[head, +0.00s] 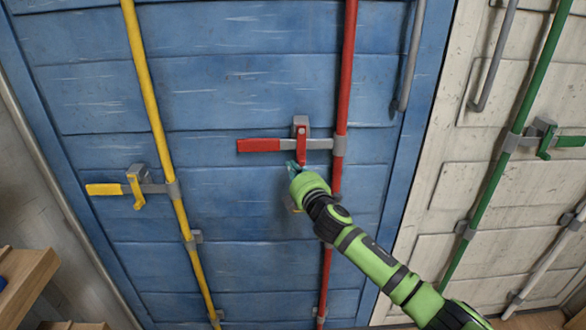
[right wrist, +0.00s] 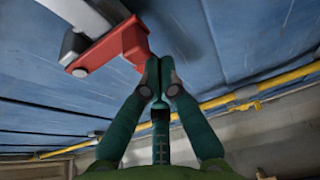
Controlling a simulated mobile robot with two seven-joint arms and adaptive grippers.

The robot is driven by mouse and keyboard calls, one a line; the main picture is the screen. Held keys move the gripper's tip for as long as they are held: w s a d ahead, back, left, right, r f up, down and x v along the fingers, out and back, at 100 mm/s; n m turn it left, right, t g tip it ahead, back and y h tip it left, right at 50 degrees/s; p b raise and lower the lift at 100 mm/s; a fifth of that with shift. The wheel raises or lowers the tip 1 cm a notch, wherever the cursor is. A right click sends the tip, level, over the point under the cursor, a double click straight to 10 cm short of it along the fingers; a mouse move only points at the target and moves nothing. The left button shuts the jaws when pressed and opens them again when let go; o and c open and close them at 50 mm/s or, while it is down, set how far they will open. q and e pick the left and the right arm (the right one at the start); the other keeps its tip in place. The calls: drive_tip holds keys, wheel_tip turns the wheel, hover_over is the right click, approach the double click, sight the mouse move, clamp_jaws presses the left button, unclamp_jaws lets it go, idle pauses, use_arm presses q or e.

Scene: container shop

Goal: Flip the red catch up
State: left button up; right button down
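The red catch (head: 301,150) hangs down over the grey arm of the red handle (head: 259,145) on the blue container door. It is joined to a grey bracket (head: 300,121) above. My right gripper (head: 292,168) is just below the catch's lower end. In the right wrist view the red catch (right wrist: 112,46) runs down to the fingertips (right wrist: 159,68). The fingertips are together, with nothing clearly between them. Whether they touch the catch I cannot tell. My left gripper is not in view.
A red locking rod (head: 346,70) runs beside the catch. A yellow rod (head: 150,90) with a yellow handle (head: 104,189) and catch is to the left. A green rod (head: 495,180) is on the white door to the right. A wooden shelf (head: 28,275) stands at lower left.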

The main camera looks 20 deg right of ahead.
drive_tip(key=shift+d, duration=0.15)
drive_tip(key=shift+d+n+p, duration=0.15)
drive_tip(key=shift+n+p, duration=0.2)
drive_tip(key=shift+n, duration=0.05)
